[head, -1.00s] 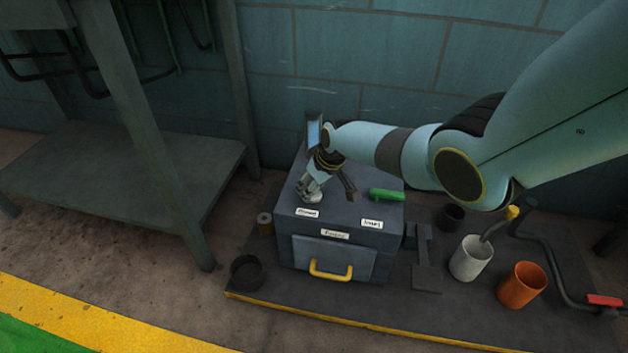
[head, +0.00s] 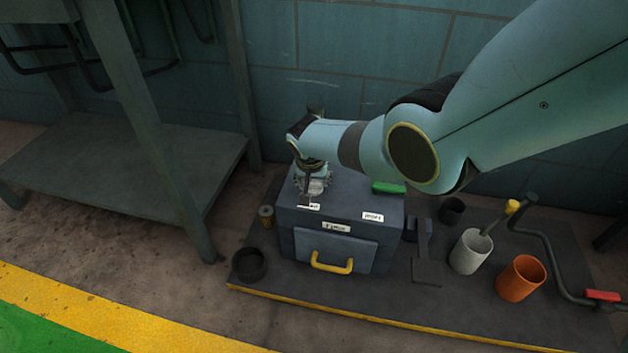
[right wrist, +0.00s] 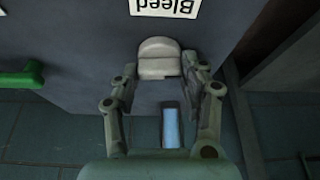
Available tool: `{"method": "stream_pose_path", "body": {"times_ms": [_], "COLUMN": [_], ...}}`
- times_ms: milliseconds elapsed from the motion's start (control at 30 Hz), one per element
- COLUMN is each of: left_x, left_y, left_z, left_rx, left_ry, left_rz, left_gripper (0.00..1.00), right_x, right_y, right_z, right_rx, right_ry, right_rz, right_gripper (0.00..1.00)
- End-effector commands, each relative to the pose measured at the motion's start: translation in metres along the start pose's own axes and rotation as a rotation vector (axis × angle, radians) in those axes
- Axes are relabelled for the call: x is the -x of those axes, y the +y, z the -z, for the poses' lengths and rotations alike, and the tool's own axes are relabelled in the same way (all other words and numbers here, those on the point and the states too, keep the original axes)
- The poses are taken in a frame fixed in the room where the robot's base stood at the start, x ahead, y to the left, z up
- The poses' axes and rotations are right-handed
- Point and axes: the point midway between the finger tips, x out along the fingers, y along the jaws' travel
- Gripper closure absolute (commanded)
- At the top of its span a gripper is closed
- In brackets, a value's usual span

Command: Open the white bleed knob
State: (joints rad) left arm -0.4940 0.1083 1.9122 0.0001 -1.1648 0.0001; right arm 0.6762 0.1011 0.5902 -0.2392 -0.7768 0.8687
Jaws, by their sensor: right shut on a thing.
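The white bleed knob (right wrist: 158,58) sits on top of the dark grey box (head: 345,216), near its left side. Its "Bleed" label (right wrist: 165,6) is beside it in the right wrist view. My right gripper (right wrist: 163,70) is shut on the knob, one finger at each side of it. In the head view, my right gripper (head: 312,184) points down at the box top and mostly hides the knob. My left gripper is not in view.
A green handle (head: 388,188) lies on the box top to the right, partly behind my arm. A yellow handle (head: 332,267) is on the box front. White (head: 470,252) and orange (head: 521,279) cups and a crank with a red grip (head: 603,296) stand right. A grey table (head: 120,175) is left.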

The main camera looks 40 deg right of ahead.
Motion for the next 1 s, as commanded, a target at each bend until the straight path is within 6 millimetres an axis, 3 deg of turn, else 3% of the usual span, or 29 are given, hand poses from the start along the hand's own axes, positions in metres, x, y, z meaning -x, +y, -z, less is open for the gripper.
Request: {"method": "stream_pose_path", "body": {"times_ms": [333,800,833,1000], "left_x": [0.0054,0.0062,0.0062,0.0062], "left_y": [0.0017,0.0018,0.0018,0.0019], "left_z": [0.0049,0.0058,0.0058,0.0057], "left_rx": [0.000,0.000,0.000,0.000], "left_ry": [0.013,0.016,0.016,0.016], "left_rz": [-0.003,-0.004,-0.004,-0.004], "left_gripper": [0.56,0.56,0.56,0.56], "right_x": [-0.0007,-0.0003,-0.0003,-0.0002], "right_y": [-0.0004,-0.0006,-0.0006,-0.0006], "right_z": [-0.0013,-0.0014,-0.0014,-0.0011], "right_rx": [-0.104,-0.118,-0.118,-0.117], "right_ry": [-0.003,-0.003,-0.004,-0.003], "right_rz": [-0.044,-0.048,-0.048,-0.047], "right_gripper": [0.89,0.89,0.55,0.33]}}
